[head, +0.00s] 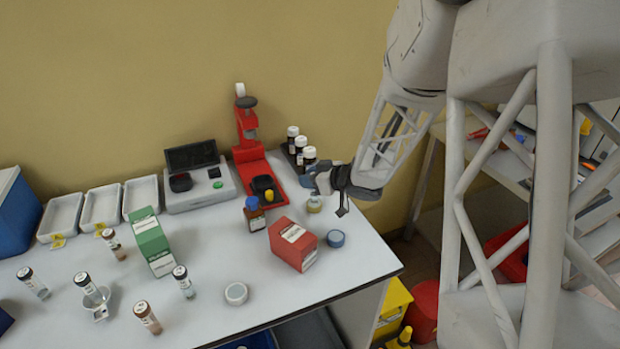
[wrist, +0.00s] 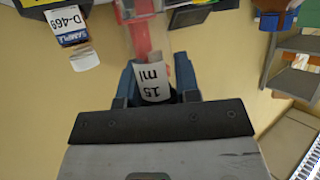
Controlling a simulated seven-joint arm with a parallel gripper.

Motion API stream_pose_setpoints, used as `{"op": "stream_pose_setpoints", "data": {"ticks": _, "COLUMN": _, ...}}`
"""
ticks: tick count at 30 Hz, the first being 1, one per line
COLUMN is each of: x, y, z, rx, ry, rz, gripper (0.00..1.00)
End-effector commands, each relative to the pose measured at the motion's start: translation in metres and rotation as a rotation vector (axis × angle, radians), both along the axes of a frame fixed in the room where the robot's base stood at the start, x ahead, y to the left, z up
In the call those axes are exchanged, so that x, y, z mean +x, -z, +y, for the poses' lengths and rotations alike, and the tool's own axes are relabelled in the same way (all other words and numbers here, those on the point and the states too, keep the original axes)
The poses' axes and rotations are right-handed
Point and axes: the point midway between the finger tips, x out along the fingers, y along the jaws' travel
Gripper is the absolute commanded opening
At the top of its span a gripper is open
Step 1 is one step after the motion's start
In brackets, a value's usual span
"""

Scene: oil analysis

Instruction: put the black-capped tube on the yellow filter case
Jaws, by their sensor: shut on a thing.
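My gripper (head: 318,184) is at the right rear of the bench, just above the yellow filter case (head: 314,205), a small round case. In the wrist view my gripper (wrist: 156,84) has its blue fingers shut on a clear tube (wrist: 136,42) with a white "15 ml" label. The tube's cap cannot be made out, so its colour is unclear. In the head view the held tube is mostly hidden by the fingers. I cannot tell whether it touches the case.
A red carton (head: 292,246), a blue round case (head: 336,239) and a blue-capped bottle (head: 254,214) stand near the case. Dark bottles (head: 301,150) and a red stand (head: 252,150) are behind. Several tubes stand at left. A white round case (head: 236,293) has clear bench around it.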

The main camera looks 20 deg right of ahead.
Motion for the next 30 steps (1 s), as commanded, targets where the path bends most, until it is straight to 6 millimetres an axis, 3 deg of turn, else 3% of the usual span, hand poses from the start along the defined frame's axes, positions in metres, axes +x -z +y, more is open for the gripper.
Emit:
{"op": "stream_pose_setpoints", "data": {"ticks": 8, "x": 0.0, "y": 0.0034, "z": 0.0001, "rx": 0.0, "ry": 0.0, "rz": 0.0, "gripper": 0.0}}
{"op": "stream_pose_setpoints", "data": {"ticks": 9, "x": 0.0, "y": 0.0031, "z": 0.0, "rx": 0.0, "ry": 0.0, "rz": 0.0, "gripper": 0.35}}
{"op": "stream_pose_setpoints", "data": {"ticks": 13, "x": 0.0001, "y": 0.003, "z": 0.0, "rx": 0.0, "ry": 0.0, "rz": 0.0, "gripper": 0.55}}
{"op": "stream_pose_setpoints", "data": {"ticks": 30, "x": -0.0052, "y": -0.0031, "z": -0.0038, "rx": -0.001, "ry": 0.0, "rz": -0.001, "gripper": 0.56}}
